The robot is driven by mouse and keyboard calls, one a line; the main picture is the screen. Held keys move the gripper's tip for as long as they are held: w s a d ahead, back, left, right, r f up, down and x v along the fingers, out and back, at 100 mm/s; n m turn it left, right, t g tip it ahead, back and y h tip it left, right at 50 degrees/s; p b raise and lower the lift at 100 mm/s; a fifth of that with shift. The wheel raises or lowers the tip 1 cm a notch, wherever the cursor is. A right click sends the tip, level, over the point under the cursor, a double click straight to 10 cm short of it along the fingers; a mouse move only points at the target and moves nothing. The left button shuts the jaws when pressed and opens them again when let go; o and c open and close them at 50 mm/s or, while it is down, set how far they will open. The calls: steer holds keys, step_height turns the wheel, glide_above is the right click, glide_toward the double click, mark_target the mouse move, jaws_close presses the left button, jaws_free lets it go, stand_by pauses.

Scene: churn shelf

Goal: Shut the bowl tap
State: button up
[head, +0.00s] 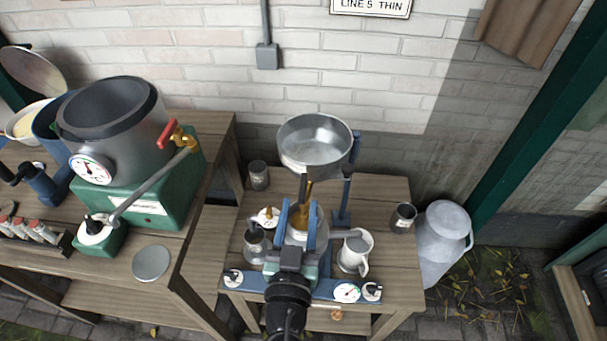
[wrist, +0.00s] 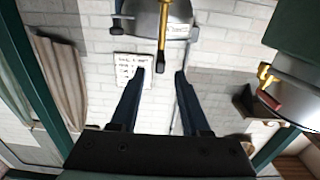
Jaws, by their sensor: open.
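The metal bowl (head: 315,145) stands on a blue post above the right-hand table. Its brass tap (head: 308,192) is below the bowl, with a dark lever (head: 303,184) pointing up in the head view. My gripper (head: 299,204) is open, its two blue fingers at either side of the tap area. In the wrist view the bowl (wrist: 150,20) is at the top edge.
A grey churn (head: 110,125) with a red-handled brass tap (head: 167,132) stands on a green base at left. A milk can (head: 443,240) stands right.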

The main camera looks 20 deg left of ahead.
mark_target(303, 183)
steer(key=p+x, duration=0.1)
steer(key=x, duration=0.5)
steer(key=shift+w+f, duration=0.1)
steer(key=shift+w, duration=0.3)
jaws_close()
